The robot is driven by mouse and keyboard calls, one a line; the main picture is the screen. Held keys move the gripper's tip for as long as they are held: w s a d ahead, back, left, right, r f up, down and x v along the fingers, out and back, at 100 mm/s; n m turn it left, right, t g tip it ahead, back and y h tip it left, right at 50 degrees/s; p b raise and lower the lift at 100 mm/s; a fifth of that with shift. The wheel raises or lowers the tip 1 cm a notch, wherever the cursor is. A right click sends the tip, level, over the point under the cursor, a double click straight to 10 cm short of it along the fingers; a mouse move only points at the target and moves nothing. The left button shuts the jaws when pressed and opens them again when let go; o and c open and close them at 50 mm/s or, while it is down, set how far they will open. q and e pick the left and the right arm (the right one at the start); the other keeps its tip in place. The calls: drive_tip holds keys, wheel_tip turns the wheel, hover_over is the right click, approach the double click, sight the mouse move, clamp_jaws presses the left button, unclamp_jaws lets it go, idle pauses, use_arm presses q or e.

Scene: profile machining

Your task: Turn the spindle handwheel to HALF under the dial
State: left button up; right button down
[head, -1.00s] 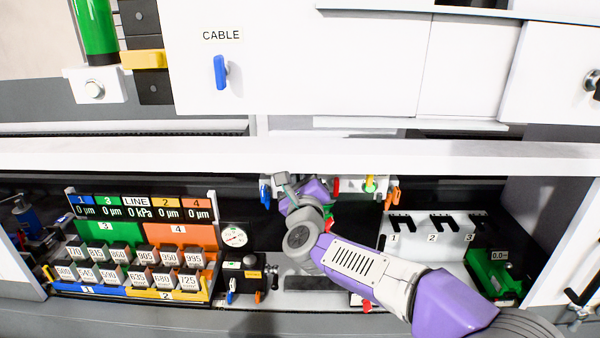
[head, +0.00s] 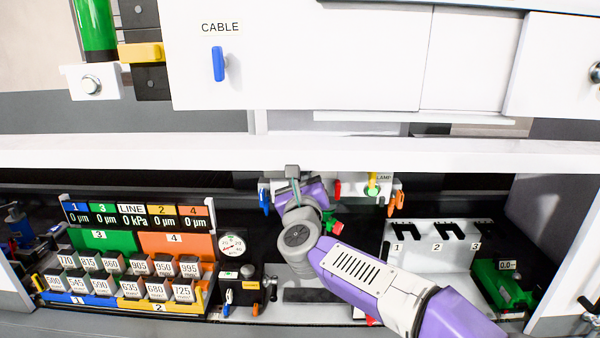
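A round white dial (head: 232,245) stands beside the sloped display rack. Below it is a small black unit (head: 243,284) with blue and orange levers and a dark knob at its right side. I cannot tell whether this knob is the spindle handwheel, and no HALF mark is readable. My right arm comes in from the lower right, its wrist bent up toward the back fixture. My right gripper (head: 294,182) is at the front of that fixture, right of and above the dial; its fingers are mostly hidden, so their opening is unclear. My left gripper is out of view.
The back fixture (head: 338,187) carries red, yellow, orange and blue levers. A rack (head: 140,215) with numbered blocks is at the left. A white slotted holder (head: 430,255) and a green device (head: 498,285) are at the right. A white beam (head: 150,155) crosses above.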

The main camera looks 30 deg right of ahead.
drive_tip(key=shift+f, duration=0.1)
drive_tip(key=shift+w+a+m+g+h+b, duration=0.1)
drive_tip(key=shift+m+g+h+b, duration=0.1)
drive_tip(key=shift+m+b, duration=1.2)
drive_tip(key=shift+a+m+g+h+b, duration=0.1)
drive_tip(key=shift+m+h+b, duration=0.1)
drive_tip(key=shift+m+b, duration=1.15)
drive_tip(key=shift+d, duration=0.1)
drive_tip(key=shift+f, duration=0.1)
drive_tip(key=m+h+b, duration=0.1)
drive_tip(key=m+b, duration=0.4)
drive_tip(key=shift+g, duration=0.4)
